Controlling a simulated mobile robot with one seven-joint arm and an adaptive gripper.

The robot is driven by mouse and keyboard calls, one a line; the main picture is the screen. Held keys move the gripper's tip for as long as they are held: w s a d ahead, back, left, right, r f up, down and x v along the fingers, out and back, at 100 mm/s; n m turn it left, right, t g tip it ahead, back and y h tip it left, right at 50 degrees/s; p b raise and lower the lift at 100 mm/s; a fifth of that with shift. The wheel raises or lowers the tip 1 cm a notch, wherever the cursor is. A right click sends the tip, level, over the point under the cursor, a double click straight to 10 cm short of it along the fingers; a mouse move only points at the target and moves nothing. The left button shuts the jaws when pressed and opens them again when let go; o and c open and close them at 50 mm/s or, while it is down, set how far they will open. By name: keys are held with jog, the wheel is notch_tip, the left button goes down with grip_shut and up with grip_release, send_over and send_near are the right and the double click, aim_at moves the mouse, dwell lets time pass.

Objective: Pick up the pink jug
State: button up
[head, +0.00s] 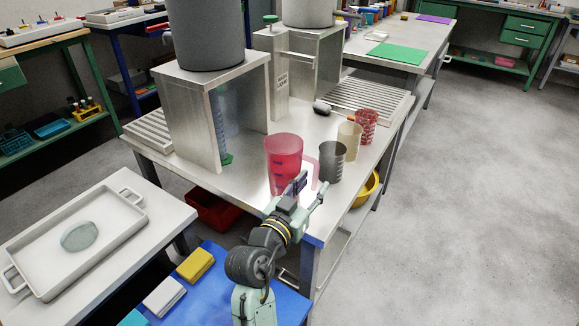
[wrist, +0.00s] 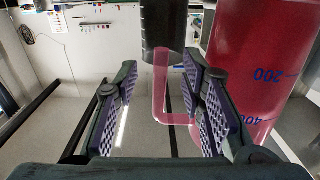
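The pink jug (head: 284,160) is a translucent pink-red measuring jug standing upright near the front corner of the steel table (head: 242,188). Its lighter pink handle (head: 311,172) is on its right side. My gripper (head: 301,184) is in front of the jug at its handle side. In the wrist view the jug (wrist: 265,65) fills the right side, with blue volume marks, and the gripper (wrist: 160,115) is open. The handle (wrist: 163,90) shows in the gap between the fingers, nearer the right finger. I cannot tell whether it touches.
A dark grey cup (head: 331,163), a beige cup (head: 349,140) and a red patterned cup (head: 366,126) stand in a row right of the jug. A steel stand (head: 240,100) with a grey vessel is behind left. Floor on the right is clear.

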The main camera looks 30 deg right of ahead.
jog(key=shift+x, duration=1)
grip_shut()
jog(key=shift+r, duration=0.1)
